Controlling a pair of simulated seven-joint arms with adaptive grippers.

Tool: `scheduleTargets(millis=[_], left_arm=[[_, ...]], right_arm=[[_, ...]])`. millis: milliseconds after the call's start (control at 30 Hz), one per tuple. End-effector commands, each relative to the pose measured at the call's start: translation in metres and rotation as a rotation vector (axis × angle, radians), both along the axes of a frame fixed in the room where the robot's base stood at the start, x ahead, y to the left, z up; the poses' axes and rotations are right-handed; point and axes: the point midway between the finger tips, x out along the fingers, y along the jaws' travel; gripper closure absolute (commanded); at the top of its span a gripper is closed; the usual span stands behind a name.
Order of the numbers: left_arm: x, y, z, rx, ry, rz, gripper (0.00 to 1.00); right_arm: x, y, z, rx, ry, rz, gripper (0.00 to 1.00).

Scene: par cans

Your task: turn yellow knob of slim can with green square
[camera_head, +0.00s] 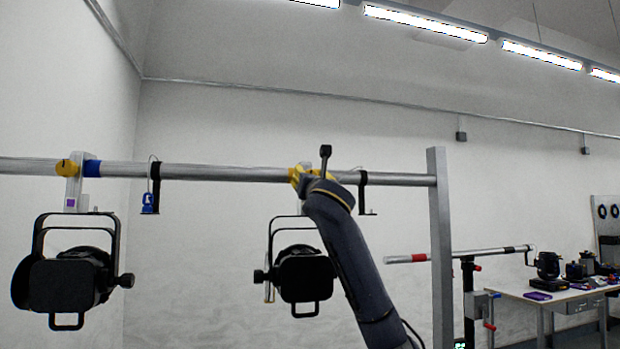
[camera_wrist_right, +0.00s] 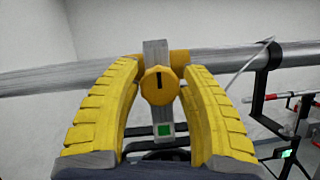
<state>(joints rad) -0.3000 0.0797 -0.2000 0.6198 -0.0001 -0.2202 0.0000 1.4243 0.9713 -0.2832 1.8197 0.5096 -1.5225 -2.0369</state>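The slim black can (camera_head: 303,278) hangs from the pipe in the middle of the head view. In the right wrist view its clamp carries a round yellow knob (camera_wrist_right: 159,86) with a dark slot line, and a green square (camera_wrist_right: 163,129) below. My right gripper (camera_head: 303,178) is up at the pipe in front of this clamp and hides most of it in the head view. In the right wrist view the yellow fingers of the right gripper (camera_wrist_right: 160,66) are spread, one on each side of the knob, with visible gaps. My left gripper is not in view.
A wider black can (camera_head: 65,283) with a yellow knob (camera_head: 67,168) and purple square (camera_head: 71,203) hangs at left. Black straps hang from the pipe (camera_head: 225,173) on both sides of the slim can. A grey post (camera_head: 440,250) stands at right, with a cluttered table (camera_head: 570,294) beyond.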

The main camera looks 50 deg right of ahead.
Motion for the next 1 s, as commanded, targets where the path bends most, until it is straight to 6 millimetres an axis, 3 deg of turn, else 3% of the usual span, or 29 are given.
scheduleTargets(millis=[33,333,667,1000], left_arm=[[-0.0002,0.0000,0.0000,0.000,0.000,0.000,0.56],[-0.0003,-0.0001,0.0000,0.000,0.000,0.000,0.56],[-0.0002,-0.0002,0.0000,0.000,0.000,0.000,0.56],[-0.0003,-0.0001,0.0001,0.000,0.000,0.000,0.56]], right_arm=[[0.0001,0.0001,-0.0001,0.000,0.000,0.000,0.65],[-0.0001,0.0001,0.0000,0.000,0.000,0.000,0.97],[0.0000,0.0006,0.0004,0.031,-0.023,0.001,0.97],[0.0000,0.0009,0.0008,0.228,-0.161,0.004,0.97]])
